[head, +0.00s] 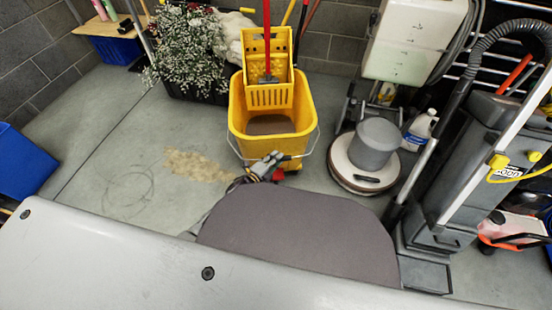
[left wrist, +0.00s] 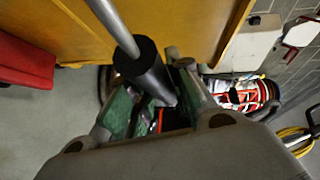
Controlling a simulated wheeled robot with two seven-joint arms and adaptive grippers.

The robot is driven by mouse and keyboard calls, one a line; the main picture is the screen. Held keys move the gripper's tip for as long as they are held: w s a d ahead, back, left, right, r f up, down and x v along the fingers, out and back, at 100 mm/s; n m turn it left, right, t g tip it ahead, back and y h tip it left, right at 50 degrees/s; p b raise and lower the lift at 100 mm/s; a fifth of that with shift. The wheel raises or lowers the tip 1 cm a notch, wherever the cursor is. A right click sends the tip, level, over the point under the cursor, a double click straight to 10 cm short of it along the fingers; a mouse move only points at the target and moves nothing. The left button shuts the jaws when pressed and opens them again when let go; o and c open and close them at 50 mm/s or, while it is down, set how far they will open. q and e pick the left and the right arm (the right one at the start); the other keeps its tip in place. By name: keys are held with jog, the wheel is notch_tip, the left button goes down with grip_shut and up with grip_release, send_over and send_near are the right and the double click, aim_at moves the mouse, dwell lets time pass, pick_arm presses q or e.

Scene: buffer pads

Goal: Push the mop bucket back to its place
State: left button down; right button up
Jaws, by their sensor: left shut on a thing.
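The yellow mop bucket (head: 305,118) stands on the grey floor in the middle of the head view, with a wringer (head: 268,94) and a red mop pole (head: 266,40) at its back. Its wire handle (head: 312,145) hangs down at the front. My left gripper (head: 268,163) is at the bucket's front side. In the left wrist view my left gripper (left wrist: 160,100) is shut on the handle's black grip (left wrist: 143,73), beside the yellow bucket wall (left wrist: 180,30). My right gripper is not in view.
A faint circle (head: 127,193) and a tan patch (head: 197,166) mark the floor left of the bucket. A flowering plant (head: 186,45) stands behind left. A round floor machine (head: 372,150) stands close on the right, with a grey vacuum (head: 462,165) beyond. The left floor is open.

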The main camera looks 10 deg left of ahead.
pick_arm(q)
jog(key=shift+w+r, duration=0.15)
jog(key=shift+w, duration=0.1)
jog(key=c, duration=1.6)
grip_release()
jog(key=shift+c, duration=0.2)
jog(key=o, duration=0.4)
jog(key=shift+c, duration=0.2)
jog(key=shift+s, duration=0.15)
jog(key=shift+s+a+f, duration=0.1)
jog(key=shift+s+f, duration=0.05)
jog(key=shift+f, duration=0.05)
jog(key=v, duration=1.1)
jog(key=shift+r, duration=0.15)
jog(key=shift+s, duration=0.15)
jog(key=shift+r, duration=0.1)
